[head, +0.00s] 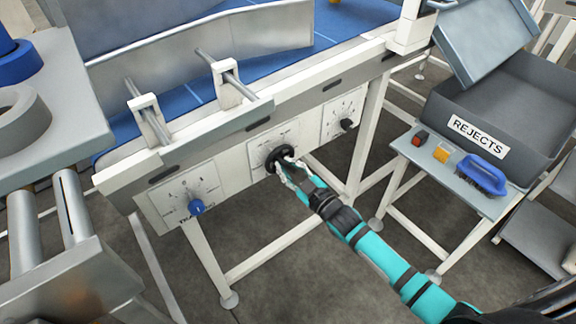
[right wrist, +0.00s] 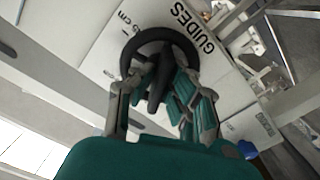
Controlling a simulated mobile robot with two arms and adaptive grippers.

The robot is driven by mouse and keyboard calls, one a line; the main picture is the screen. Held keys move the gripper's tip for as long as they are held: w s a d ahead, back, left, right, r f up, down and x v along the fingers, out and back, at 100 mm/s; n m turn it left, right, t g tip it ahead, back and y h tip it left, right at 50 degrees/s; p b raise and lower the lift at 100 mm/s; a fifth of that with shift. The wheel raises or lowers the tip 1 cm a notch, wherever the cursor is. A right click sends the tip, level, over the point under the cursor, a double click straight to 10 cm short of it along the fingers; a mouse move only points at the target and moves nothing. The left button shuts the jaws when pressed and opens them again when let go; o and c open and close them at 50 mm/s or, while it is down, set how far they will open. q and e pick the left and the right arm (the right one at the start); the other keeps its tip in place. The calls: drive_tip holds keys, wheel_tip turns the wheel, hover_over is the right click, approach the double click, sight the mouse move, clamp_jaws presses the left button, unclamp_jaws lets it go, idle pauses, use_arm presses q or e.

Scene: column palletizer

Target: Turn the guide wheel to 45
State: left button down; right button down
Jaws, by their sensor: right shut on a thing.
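The guide wheel is a black handwheel (head: 279,157) on the middle white panel (head: 259,142) on the conveyor's front side. In the right wrist view the black wheel (right wrist: 135,55) sits on a panel lettered "GUIDES" and "cm" (right wrist: 192,28). My right gripper (head: 287,163) is shut on the wheel; its fingers (right wrist: 160,88) close around the wheel's spoke or hub area. The wheel's scale is partly covered by the wheel and fingers, and I cannot read its setting. My left gripper does not show.
A panel with a blue knob (head: 196,207) is to the left, and one with a black knob (head: 347,124) to the right. Metal guide rails (head: 180,73) lie above the blue belt.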

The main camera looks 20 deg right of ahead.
drive_tip(key=m+p, duration=0.1)
drive_tip(key=m, duration=0.3)
drive_tip(key=shift+f+m+p, duration=0.1)
drive_tip(key=shift+m+p, duration=0.25)
drive_tip(key=shift+m, duration=2.35)
drive_tip(key=c, duration=1.4)
unclamp_jaws()
drive_tip(key=shift+s, duration=0.1)
drive_tip(key=v, duration=1.2)
